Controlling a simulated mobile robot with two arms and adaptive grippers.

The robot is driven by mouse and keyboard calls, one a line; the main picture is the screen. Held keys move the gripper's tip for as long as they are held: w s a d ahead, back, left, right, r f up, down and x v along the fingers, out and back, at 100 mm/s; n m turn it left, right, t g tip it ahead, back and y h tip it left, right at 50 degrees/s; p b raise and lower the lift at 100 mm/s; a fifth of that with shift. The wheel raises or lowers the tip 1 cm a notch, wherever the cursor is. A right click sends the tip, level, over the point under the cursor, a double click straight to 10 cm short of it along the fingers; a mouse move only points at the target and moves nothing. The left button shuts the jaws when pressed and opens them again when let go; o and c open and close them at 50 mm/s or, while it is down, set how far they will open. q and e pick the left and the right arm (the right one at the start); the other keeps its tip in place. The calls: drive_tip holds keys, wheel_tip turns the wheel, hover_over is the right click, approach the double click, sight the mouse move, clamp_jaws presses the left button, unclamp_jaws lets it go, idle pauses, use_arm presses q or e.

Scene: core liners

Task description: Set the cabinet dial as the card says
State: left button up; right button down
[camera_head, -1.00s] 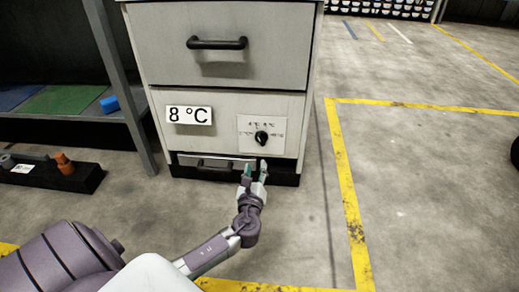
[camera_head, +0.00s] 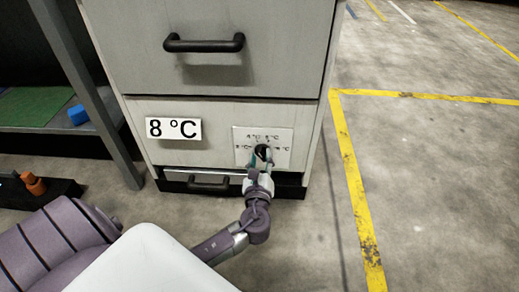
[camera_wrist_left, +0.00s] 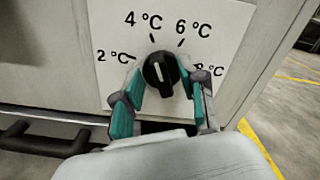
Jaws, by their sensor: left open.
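The card (camera_head: 173,128) on the cabinet's lower front reads 8 °C. The dial (camera_head: 262,152) is a black knob on a white plate (camera_head: 283,133) to the right of the card. In the left wrist view the dial (camera_wrist_left: 161,73) has marks for 2, 4, 6 and 8 °C, the last partly covered by a finger. Its white line points up and slightly left, seemingly towards 4 °C. My left gripper (camera_head: 262,160) is open; in the left wrist view its teal fingers (camera_wrist_left: 162,88) stand on either side of the dial. Contact cannot be told. My right gripper is not in view.
The grey cabinet (camera_head: 215,75) has a black drawer handle (camera_head: 204,44) above and a low handle (camera_head: 208,181) beside my left wrist. A shelf with a blue block (camera_head: 78,115) stands at the left. The floor at right is clear, with yellow lines (camera_head: 352,180).

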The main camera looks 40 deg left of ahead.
use_arm(q)
drive_tip(key=shift+w, duration=0.1)
clamp_jaws()
idle(0.3)
